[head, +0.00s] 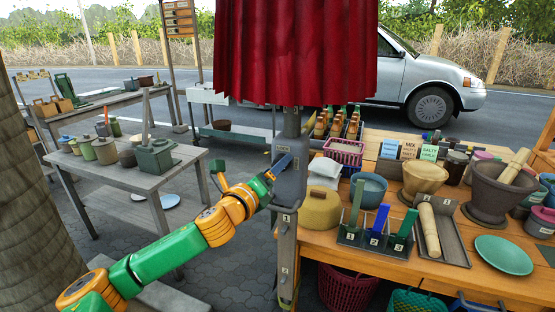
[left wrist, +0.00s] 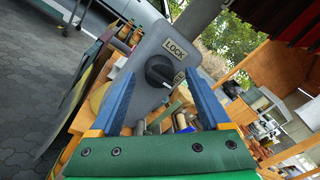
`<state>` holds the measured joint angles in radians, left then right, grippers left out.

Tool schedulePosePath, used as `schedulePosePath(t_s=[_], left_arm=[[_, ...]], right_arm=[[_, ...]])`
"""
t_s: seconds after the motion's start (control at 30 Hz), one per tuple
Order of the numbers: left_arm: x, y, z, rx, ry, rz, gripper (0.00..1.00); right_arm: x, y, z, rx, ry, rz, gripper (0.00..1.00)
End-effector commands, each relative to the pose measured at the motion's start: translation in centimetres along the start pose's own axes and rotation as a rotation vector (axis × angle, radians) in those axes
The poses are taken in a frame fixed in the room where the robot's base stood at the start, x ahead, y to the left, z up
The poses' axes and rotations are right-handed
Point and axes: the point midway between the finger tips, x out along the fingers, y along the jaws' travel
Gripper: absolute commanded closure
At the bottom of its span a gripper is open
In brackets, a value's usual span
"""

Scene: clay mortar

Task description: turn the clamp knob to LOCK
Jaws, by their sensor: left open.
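The black round clamp knob (left wrist: 159,71) sits on a grey plate (left wrist: 150,48) in the left wrist view. A pale label reading LOCK (left wrist: 175,48) is just above and right of it. The knob's grip bar appears slanted toward the lower right, not toward the label. My left gripper (left wrist: 160,76) is open, its two blue fingers on either side of the knob; contact cannot be told. In the head view my left gripper (head: 279,172) is at the grey post (head: 284,235), where the knob is hidden by it. My right gripper is not in view.
A red curtain (head: 295,50) hangs above the post. A wooden table (head: 330,243) with bowls, a mortar (head: 490,195) and a numbered tool rack (head: 352,235) stands right of the post. A grey table (head: 120,175) with jars stands left, with open paving between.

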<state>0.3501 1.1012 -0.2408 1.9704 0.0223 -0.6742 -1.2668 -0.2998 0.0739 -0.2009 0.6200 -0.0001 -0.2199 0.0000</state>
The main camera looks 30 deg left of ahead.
Motion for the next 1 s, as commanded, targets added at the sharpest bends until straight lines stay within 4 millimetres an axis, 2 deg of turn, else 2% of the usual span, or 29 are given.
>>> schedulePosePath(t_s=[0.13, 0.4, 0.7, 1.0], left_arm=[[1.03, -0.14, -0.02, -0.001, 0.001, -0.002, 0.2], [1.19, -0.01, -0.14, 0.001, 0.002, -0.001, 0.2], [1.17, -0.02, -0.13, 0.001, 0.002, -0.001, 1.0], [1.17, 0.03, -0.18, -0.038, -0.001, -0.004, 1.0]], right_arm=[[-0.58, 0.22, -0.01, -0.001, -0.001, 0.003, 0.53], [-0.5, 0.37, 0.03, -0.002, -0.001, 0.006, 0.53], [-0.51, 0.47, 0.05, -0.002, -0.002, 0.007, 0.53], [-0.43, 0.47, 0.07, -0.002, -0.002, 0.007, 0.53]])
